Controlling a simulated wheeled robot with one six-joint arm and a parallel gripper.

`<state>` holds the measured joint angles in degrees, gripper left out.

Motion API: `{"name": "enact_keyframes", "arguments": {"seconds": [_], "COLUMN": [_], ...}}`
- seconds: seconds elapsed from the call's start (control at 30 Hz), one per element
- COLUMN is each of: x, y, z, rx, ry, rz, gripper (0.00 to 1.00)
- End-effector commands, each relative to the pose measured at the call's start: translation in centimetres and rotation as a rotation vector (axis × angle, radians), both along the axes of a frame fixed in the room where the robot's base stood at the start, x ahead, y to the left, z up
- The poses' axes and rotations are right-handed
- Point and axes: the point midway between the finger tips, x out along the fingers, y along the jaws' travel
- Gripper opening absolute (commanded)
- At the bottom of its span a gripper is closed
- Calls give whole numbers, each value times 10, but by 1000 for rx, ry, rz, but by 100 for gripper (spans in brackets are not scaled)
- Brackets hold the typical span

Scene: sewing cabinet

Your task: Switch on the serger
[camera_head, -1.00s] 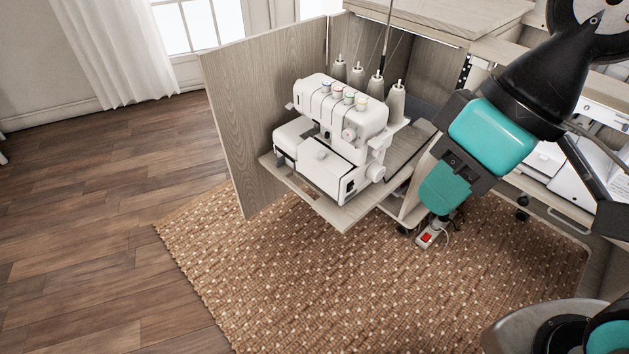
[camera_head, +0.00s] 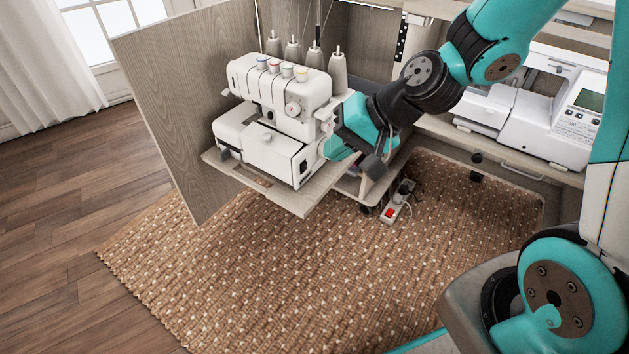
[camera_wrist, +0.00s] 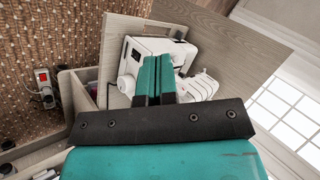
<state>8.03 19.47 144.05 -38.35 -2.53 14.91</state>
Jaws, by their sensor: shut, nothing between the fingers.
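The white serger (camera_head: 262,150) stands on the cabinet's fold-out shelf (camera_head: 300,203), with cones of thread behind it. A small dark spot that looks like its switch (camera_head: 304,164) shows low on its right end. My gripper (camera_head: 336,150) is beside the serger's right end, close to the handwheel area, and partly covers it; I cannot tell whether it touches. In the wrist view my gripper's teal fingers (camera_wrist: 157,62) are together and empty, pointing at the serger (camera_wrist: 185,88) and hiding part of it.
The open cabinet door (camera_head: 165,110) stands left of the serger. A power strip with a red switch (camera_head: 395,208) lies on the woven rug (camera_head: 290,265) below. A white sewing machine (camera_head: 545,120) stands on the right. The rug in front is clear.

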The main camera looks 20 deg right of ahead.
Motion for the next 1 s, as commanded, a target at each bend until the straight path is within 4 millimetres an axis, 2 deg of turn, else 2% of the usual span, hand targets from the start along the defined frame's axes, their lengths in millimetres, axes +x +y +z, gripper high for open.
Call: {"name": "enact_keyframes", "arguments": {"seconds": [0.03,0.1,0.2,0.27,0.4,0.67,0.83,1.0], "x": [14,29,42,46,50,50,55,71], "y": [-17,-36,-59,-69,-79,-79,-75,-62], "z": [-39,-67,-96,-106,-115,-114,-121,-141], "rx": [46,100,155,176,196,196,195,194], "ry": [24,36,45,48,46,46,47,44], "rz": [-123,-271,-431,-494,-560,-561,-558,-555], "gripper": [0,0,0,0,0,0,0,0]}}
